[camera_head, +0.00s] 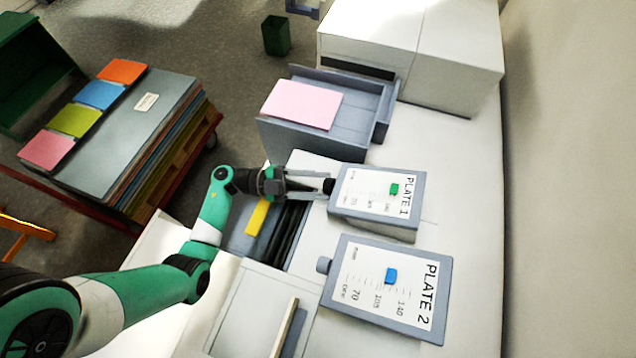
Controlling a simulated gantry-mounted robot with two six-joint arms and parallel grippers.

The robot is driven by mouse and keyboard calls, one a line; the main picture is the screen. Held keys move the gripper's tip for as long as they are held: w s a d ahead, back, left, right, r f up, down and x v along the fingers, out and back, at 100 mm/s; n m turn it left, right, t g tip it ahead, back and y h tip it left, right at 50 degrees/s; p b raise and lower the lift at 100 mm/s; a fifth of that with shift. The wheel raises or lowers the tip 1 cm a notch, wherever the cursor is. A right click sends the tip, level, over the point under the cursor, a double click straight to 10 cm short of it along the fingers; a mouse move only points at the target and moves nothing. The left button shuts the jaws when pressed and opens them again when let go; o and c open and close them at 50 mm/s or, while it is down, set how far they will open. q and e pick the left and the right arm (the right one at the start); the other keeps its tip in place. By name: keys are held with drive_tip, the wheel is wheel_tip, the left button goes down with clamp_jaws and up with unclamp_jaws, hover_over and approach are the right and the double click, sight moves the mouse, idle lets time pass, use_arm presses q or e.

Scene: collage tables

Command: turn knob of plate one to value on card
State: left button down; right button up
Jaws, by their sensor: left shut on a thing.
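The Plate 1 box (372,222) stands right of centre with a white face, a printed scale and a green marker (394,189). The marker sits near the scale's right end; the numbers are too small to read surely. Its dark knob (329,186) is on the left side. My left gripper (326,186) reaches in from the left and is shut on this knob. A small white card or label (147,102) lies on the grey board at the upper left; its text is unreadable. My right gripper is not in view.
The Plate 2 box (432,333), with a blue marker (391,276) and grey knob (323,265), stands just in front. Behind is a grey tray (356,130) with pink sheets (301,105). A yellow block (257,218) lies beside dark rollers (287,237) under my arm.

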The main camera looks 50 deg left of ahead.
use_arm(q)
drive_tip(key=shift+r, duration=0.1)
drive_tip(key=shift+c, duration=1.6)
unclamp_jaws()
